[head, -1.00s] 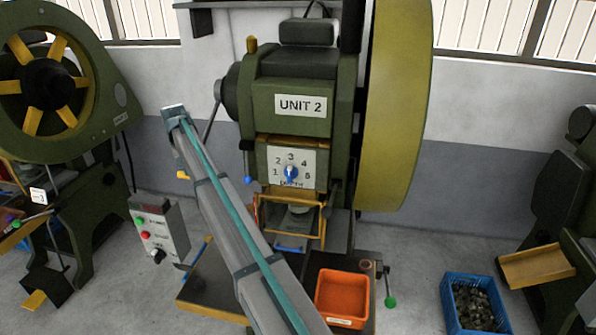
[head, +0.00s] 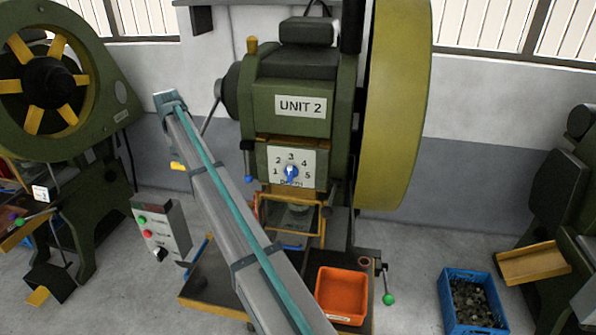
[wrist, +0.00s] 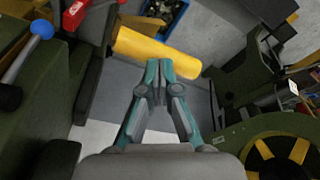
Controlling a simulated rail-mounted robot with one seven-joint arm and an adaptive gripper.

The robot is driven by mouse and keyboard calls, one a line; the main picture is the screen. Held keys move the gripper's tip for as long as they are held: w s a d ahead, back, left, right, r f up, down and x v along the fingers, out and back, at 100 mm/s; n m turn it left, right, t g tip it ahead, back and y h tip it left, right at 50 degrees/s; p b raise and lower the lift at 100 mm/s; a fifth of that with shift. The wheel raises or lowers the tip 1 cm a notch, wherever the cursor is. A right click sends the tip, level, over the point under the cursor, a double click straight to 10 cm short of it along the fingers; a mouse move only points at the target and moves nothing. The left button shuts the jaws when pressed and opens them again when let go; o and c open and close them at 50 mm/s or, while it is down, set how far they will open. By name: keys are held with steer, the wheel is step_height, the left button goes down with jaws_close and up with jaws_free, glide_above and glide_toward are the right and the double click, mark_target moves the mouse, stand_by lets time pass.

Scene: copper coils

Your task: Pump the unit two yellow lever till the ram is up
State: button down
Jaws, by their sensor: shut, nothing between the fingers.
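Unit 2 is the green press (head: 290,75) in the middle of the head view, with a "UNIT 2" label. A yellow lever end (head: 177,166) pokes out left of my arm, which hides the rest of it. In the wrist view the thick yellow lever grip (wrist: 140,46) lies crosswise just beyond my fingertips. My gripper (wrist: 160,68) is shut and empty, its tips overlapping the grip's near edge; I cannot tell whether they touch. The gripper is hidden in the head view. The ram area (head: 299,213) is partly visible behind the yellow guard frame; its height is unclear.
A blue-knobbed lever (wrist: 40,28) is at the wrist view's upper left. A grey button box (head: 160,232) stands left of my arm. An orange bin (head: 341,294) and a green-knobbed lever (head: 388,299) are at right. A blue crate (head: 447,300) is on the floor.

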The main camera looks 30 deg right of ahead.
steer(key=shift+f, duration=0.7)
steer(key=shift+w+d+f+b, duration=0.3)
steer(key=shift+f+b, duration=0.1)
steer(key=shift+f, duration=0.5)
steer(key=shift+w+d+f+b, duration=0.3)
steer(key=shift+f+b, duration=0.1)
steer(key=shift+f, duration=0.45)
steer(key=shift+w+d+f+b, duration=0.2)
steer(key=shift+w+f+b, duration=0.15)
steer(key=shift+f, duration=0.7)
steer(key=f, duration=0.1)
steer(key=w+d+f+b, duration=0.1)
steer(key=f, duration=0.1)
steer(key=w+d+f+b, duration=0.1)
steer(key=shift+w+d+f, duration=0.1)
steer(key=shift+f, duration=0.25)
